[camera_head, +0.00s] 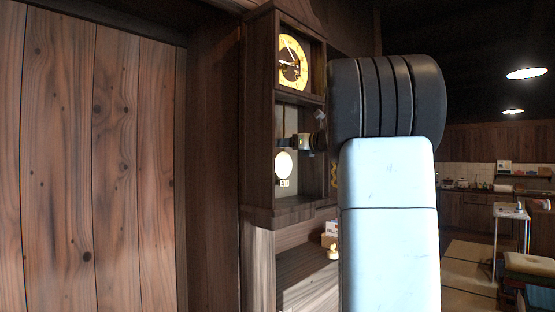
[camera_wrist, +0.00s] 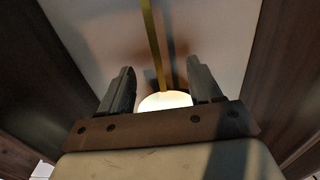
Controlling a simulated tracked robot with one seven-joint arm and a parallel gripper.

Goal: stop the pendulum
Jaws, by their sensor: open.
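A tall dark wooden clock case (camera_head: 260,125) has a yellow dial (camera_head: 293,62) at the top and an open lower part. The round pale pendulum bob (camera_head: 284,164) hangs low inside the case. My gripper (camera_head: 286,141) reaches into the case from the right, just above the bob. In the wrist view, my gripper (camera_wrist: 160,67) is open, with one finger on each side of the yellow pendulum rod (camera_wrist: 154,40). Neither finger visibly touches the rod. The bright bob (camera_wrist: 166,101) is partly hidden behind the gripper's body. Whether the rod lies fully between the fingers in depth is unclear.
The case walls (camera_wrist: 90,45) stand close on both sides of my gripper. A shelf (camera_head: 305,262) below the clock holds small items (camera_head: 331,232). A plank wall (camera_head: 90,150) is at left. At right, a small table (camera_head: 511,211) and kitchen counter (camera_head: 465,208) stand farther back.

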